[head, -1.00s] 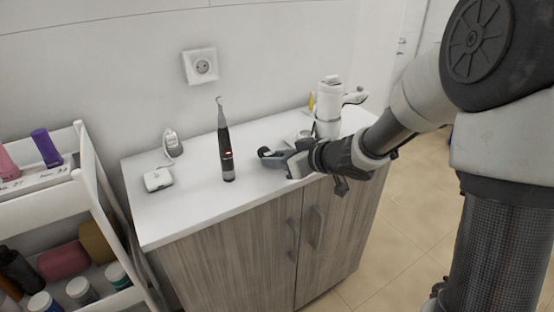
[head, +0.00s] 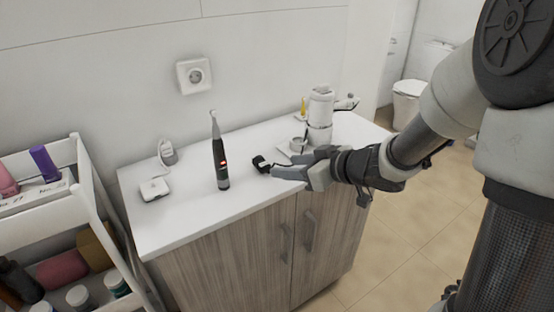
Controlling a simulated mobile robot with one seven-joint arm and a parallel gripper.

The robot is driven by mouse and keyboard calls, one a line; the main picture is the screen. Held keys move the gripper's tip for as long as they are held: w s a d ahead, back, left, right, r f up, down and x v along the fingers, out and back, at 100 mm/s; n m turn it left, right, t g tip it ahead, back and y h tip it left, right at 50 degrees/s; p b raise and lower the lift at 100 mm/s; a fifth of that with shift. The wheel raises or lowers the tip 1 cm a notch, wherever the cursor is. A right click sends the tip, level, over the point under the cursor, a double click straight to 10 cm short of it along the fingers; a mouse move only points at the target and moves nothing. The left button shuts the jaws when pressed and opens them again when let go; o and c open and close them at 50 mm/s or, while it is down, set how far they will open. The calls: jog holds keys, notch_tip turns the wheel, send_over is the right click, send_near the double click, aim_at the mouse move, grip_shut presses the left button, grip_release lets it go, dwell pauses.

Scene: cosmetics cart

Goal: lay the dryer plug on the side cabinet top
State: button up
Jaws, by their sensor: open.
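The black dryer plug (head: 261,164) lies on the white top of the side cabinet (head: 185,215), right of the upright electric toothbrush. My gripper (head: 284,167) is open just right of the plug, low over the cabinet top. The plug appears to be outside the fingers; a small gap or light contact is hard to tell. A short piece of dark cord shows by the plug, and the rest of the cord is hidden behind my gripper. A white dryer-like device (head: 319,112) stands at the back right of the top.
The black electric toothbrush (head: 219,160) stands upright left of the plug. A small white box (head: 154,189) and a white corded device (head: 168,152) are farther left. A wall socket (head: 194,76) is above. A white cart (head: 88,190) with cosmetics stands at left.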

jog(key=shift+p+v, duration=0.45)
jog(key=shift+v, duration=1.45)
